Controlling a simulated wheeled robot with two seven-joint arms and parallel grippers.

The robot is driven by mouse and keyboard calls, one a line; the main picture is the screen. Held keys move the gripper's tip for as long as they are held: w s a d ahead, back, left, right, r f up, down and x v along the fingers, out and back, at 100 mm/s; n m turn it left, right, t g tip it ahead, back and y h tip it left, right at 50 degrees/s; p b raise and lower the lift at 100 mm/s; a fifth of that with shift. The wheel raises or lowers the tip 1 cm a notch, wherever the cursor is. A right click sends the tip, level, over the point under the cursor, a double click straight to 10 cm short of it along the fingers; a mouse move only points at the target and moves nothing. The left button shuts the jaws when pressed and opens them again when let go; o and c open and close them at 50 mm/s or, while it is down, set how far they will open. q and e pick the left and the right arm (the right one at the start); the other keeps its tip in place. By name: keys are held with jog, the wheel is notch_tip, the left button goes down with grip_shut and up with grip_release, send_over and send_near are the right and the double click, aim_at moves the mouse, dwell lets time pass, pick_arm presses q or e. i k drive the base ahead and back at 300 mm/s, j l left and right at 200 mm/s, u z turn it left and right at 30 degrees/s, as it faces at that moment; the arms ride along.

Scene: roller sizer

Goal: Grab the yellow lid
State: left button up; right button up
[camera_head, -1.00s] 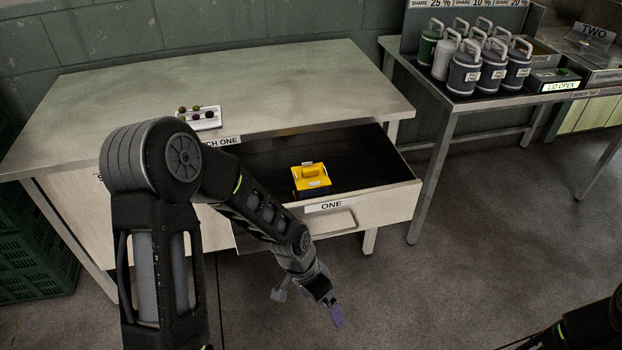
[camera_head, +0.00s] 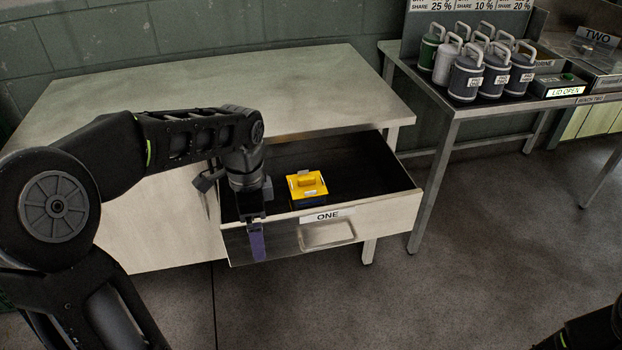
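The yellow lid (camera_head: 317,190), with a raised handle on top, sits on a small dark blue box (camera_head: 308,202) inside the open drawer labelled ONE (camera_head: 378,213). My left gripper (camera_head: 257,240) points down at the drawer's front, left of the lid and apart from it. A purple finger shows against the drawer front; the finger gap is not clear, and I see nothing held. Only a dark part of my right arm shows at the bottom right; its gripper is out of view.
The bench top (camera_head: 215,85) lies above and behind the drawer; my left arm covers part of it. The drawer floor around the box looks clear. Several handled canisters (camera_head: 465,75) and a LID OPEN device (camera_head: 558,88) stand on the right bench.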

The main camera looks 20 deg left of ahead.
aim_at(306, 184)
jog(key=i, duration=0.9)
